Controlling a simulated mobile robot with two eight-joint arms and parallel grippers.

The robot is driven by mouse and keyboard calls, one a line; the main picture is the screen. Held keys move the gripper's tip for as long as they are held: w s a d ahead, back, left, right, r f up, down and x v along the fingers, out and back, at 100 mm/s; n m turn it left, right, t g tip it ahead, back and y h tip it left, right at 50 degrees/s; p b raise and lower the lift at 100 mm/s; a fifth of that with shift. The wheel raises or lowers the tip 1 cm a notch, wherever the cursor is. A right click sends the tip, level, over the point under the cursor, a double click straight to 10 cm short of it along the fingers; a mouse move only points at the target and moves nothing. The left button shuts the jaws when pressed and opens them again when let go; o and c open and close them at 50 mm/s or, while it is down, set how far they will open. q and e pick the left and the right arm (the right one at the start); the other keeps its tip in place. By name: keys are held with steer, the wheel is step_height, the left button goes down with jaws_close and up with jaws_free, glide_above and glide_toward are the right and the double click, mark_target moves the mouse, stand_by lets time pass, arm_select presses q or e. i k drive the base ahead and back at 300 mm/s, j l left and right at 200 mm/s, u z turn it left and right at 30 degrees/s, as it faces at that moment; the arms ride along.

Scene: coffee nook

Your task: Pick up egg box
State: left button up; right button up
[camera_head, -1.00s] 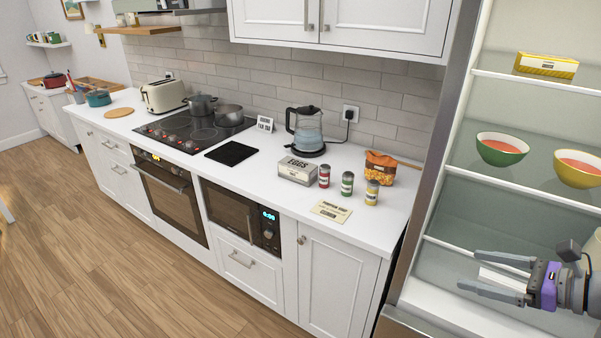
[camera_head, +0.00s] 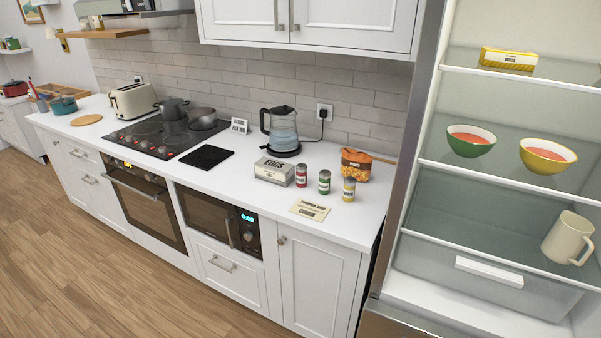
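The egg box (camera_head: 274,171) is a grey-white carton marked "EGGS". It lies closed on the white counter, in front of the kettle (camera_head: 281,130) and just left of a red-labelled jar (camera_head: 301,175). Nothing is gripping it. Neither of my grippers shows in the head view now.
A green jar (camera_head: 324,181), a yellow jar (camera_head: 348,189), an orange bag (camera_head: 356,165) and a recipe card (camera_head: 310,210) are close by on the counter (camera_head: 350,225). A black mat (camera_head: 206,156) lies to the left. The open fridge at right holds bowls and a jug (camera_head: 568,238).

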mark_target(273, 172)
steer(key=i+j+z, duration=0.1)
steer(key=z, duration=0.3)
steer(key=j+z, duration=0.5)
steer(key=z, duration=0.35)
steer(key=j+z, duration=0.25)
steer(key=j, duration=0.3)
steer(key=j+z, duration=0.25)
steer(key=j, duration=0.3)
steer(key=k+j, duration=0.1)
steer(key=j, duration=0.4)
steer(key=k+j+z, duration=0.1)
steer(key=j, duration=0.4)
steer(key=k+j, duration=0.1)
steer(key=j, duration=0.4)
steer(key=k+j, duration=0.1)
steer(key=j, duration=0.4)
steer(key=i, duration=0.9)
steer(key=l+z, duration=0.05)
